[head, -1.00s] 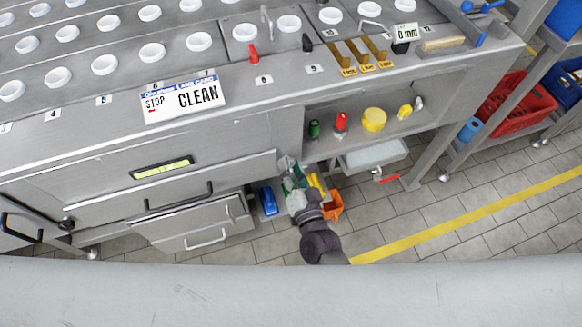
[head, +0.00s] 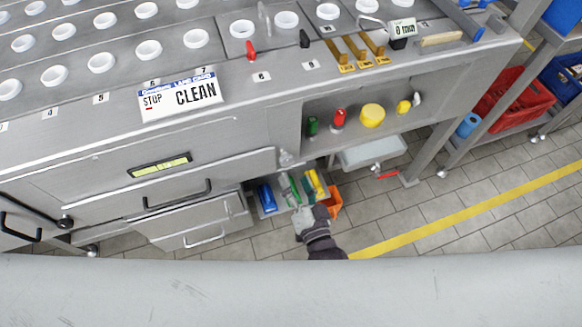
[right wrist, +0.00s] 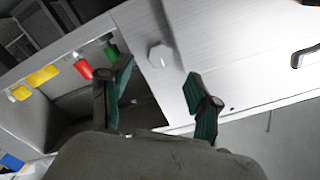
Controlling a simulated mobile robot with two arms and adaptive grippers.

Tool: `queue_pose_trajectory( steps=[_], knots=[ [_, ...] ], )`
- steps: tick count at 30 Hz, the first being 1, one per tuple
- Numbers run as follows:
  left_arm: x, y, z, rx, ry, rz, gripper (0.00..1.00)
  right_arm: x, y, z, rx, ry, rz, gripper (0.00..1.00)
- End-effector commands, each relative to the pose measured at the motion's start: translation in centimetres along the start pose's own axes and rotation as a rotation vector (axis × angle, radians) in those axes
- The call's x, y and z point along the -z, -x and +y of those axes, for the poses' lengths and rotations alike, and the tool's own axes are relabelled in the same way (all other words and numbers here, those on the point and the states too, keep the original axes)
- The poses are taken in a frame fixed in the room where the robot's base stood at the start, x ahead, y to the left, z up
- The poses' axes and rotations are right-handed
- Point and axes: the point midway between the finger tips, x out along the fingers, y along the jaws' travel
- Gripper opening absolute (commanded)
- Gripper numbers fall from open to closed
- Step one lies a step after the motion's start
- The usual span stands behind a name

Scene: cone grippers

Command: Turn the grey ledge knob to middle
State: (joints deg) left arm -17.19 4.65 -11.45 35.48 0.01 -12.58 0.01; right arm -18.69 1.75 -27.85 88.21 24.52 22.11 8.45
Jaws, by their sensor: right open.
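A pale grey, faceted knob (head: 286,158) sits at the right end of the cabinet's front edge in the head view. In the right wrist view the same knob (right wrist: 160,55) shows on a light metal panel, in front of and between my finger tips. My right gripper (right wrist: 160,82) is open, its two dark green fingers apart with nothing between them. In the head view the right gripper (head: 297,200) is below the knob and apart from it. How the knob is turned is hard to read. My left gripper is not in view.
Green (head: 312,126), red (head: 339,118) and large yellow (head: 372,116) knobs line the recess to the right. A blue bin (head: 266,198) and an orange bin (head: 335,204) are low near my right gripper. A light tray (head: 372,153) hangs under the shelf. Open floor lies right.

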Motion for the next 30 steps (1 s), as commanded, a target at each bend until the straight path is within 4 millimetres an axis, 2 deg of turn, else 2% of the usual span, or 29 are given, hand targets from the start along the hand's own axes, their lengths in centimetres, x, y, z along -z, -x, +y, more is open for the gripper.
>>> queue_pose_trajectory(
  steps=[1, 6, 12, 30],
  knots=[
    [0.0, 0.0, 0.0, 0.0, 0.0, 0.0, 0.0, -0.1, 1.3, 0.0, -0.001, 0.0, -0.003, 0.62],
    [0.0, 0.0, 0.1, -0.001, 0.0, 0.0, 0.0, -0.1, 4.5, 0.0, -0.001, 0.0, -0.003, 0.62],
    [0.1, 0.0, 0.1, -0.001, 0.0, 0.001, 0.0, 0.0, 6.5, 0.0, 0.0, 0.0, 0.0, 0.62],
    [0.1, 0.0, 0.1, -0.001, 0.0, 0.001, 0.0, 0.0, 6.7, 0.0, 0.0, 0.0, 0.001, 0.62]
  ],
)
